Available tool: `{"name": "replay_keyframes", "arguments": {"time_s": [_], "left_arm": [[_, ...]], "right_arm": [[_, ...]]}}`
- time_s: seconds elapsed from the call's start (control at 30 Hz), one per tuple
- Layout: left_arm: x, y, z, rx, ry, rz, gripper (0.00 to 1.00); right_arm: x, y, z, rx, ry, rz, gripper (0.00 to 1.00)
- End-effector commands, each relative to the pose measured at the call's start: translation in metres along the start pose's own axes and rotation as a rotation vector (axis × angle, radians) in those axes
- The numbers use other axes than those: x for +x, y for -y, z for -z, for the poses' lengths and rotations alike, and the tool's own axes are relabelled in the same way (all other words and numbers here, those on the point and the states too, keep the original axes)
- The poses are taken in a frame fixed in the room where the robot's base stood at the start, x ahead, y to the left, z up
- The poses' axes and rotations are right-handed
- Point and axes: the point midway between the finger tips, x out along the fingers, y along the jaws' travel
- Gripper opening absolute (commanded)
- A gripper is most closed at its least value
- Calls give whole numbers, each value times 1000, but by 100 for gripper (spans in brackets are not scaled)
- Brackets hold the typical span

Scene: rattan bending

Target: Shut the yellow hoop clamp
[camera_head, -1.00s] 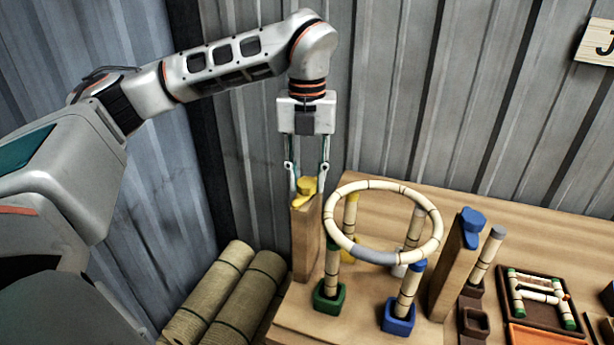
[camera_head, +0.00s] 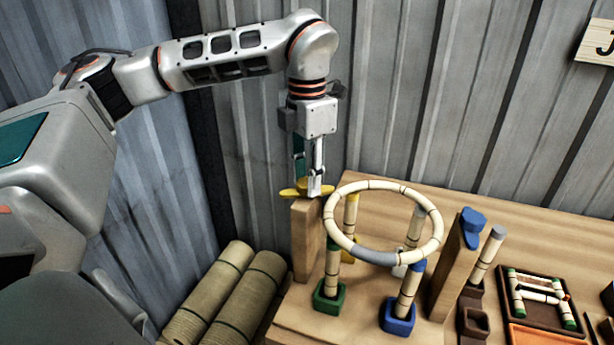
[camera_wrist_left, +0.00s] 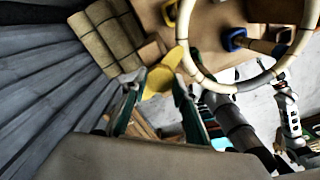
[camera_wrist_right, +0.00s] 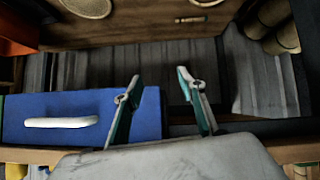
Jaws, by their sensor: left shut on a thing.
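The yellow hoop clamp (camera_head: 290,192) sits on top of a wooden post (camera_head: 306,240) at the table's left. My left gripper (camera_head: 308,190) points down and is shut on the clamp; the left wrist view shows the yellow clamp (camera_wrist_left: 162,82) between the fingers (camera_wrist_left: 156,84). One end of the clamp reaches right to the rim of the cream hoop (camera_head: 440,225); I cannot tell whether it presses on it. The hoop lies level on several capped posts. My right gripper (camera_wrist_right: 158,86) is open and empty, seen only in the right wrist view.
A blue clamp (camera_head: 472,222) tops another wooden post right of the hoop. A dark tray (camera_head: 541,318) with a small rattan frame stands farther right. Rattan rolls (camera_head: 215,290) lie left of the table. A blue box (camera_wrist_right: 80,112) with a white handle is near the right gripper.

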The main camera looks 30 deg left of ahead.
Motion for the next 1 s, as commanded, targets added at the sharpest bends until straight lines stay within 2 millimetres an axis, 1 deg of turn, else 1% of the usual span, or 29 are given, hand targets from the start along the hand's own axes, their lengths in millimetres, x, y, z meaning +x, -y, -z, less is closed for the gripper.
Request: {"name": "replay_keyframes", "arguments": {"time_s": [0.2,0.5,0.7,1.0], "left_arm": [[0,0,0,196,1,-1,7],[0,0,0,406,0,0,7],[0,0,0,488,0,0,7],[0,0,0,532,1,-1,7]], "right_arm": [[0,-1,-1,-6,1,0,40],[-1,-4,-2,-14,2,1,40],[-1,-4,-2,-13,2,0,40],[0,-2,0,-4,0,-1,40]]}}
